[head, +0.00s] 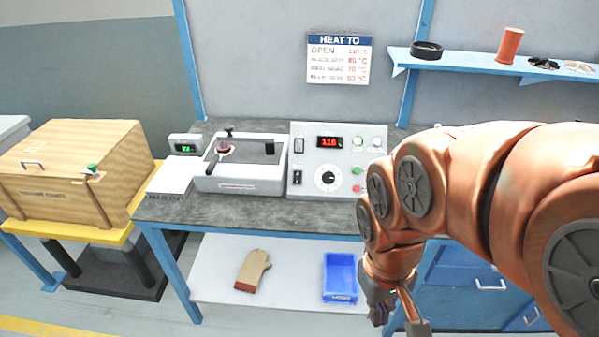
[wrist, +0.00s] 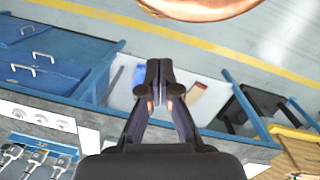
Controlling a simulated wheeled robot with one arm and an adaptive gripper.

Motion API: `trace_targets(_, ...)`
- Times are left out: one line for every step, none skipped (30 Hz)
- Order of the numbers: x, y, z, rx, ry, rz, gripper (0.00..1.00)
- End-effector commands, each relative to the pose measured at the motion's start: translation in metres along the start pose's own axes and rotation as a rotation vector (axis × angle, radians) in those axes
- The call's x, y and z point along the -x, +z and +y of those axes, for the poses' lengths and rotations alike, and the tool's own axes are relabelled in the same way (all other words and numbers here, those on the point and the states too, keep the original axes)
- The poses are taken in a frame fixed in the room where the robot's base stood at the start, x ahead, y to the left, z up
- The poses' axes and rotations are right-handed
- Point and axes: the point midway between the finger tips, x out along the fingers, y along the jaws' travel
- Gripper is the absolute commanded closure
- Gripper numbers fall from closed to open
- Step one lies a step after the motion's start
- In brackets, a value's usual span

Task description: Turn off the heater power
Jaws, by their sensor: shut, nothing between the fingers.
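The heater control box (head: 345,146) is a pale panel on the bench, with a lit red display (head: 329,142) that seems to read 116. A round black dial (head: 328,178) sits below the display. Two dark rocker switches (head: 298,146) (head: 297,177) are on its left side; their labels and positions are too small to read. A green button (head: 357,170) and a red button (head: 357,188) are at the right. My gripper (head: 379,312) hangs low in front of the bench, below and right of the box, touching nothing. In the wrist view its fingers (wrist: 160,80) are shut and empty.
A white tray unit (head: 240,182) and a small green-lit meter (head: 185,146) stand left of the box. A wooden case (head: 75,170) is at far left. A glove (head: 252,270) and blue bin (head: 340,265) lie on the lower shelf. A wall shelf (head: 480,66) is above right.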

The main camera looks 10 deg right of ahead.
Motion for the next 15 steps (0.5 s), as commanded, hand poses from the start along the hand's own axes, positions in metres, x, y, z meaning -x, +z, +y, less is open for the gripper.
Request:
trace_targets(-0.002, -0.015, 0.011, -0.007, 0.029, 0.035, 1.0)
trace_targets(-0.002, -0.026, 0.02, -0.009, 0.053, 0.062, 1.0)
trace_targets(-0.001, -0.044, 0.033, -0.009, 0.088, 0.109, 1.0)
trace_targets(0.001, -0.057, 0.043, -0.007, 0.117, 0.142, 1.0)
trace_targets(0.002, -0.072, 0.055, -0.003, 0.149, 0.18, 1.0)
trace_targets(0.005, -0.091, 0.07, 0.008, 0.192, 0.229, 1.0)
trace_targets(0.008, -0.105, 0.082, 0.017, 0.225, 0.263, 1.0)
trace_targets(0.012, -0.12, 0.093, 0.028, 0.258, 0.303, 1.0)
trace_targets(0.018, -0.138, 0.107, 0.046, 0.302, 0.349, 1.0)
trace_targets(0.021, -0.152, 0.116, 0.063, 0.333, 0.382, 1.0)
trace_targets(0.026, -0.165, 0.126, 0.083, 0.364, 0.416, 1.0)
trace_targets(0.031, -0.182, 0.137, 0.11, 0.405, 0.456, 1.0)
trace_targets(0.036, -0.195, 0.145, 0.133, 0.435, 0.489, 1.0)
trace_targets(0.041, -0.207, 0.153, 0.157, 0.464, 0.519, 1.0)
trace_targets(0.046, -0.223, 0.161, 0.194, 0.5, 0.557, 1.0)
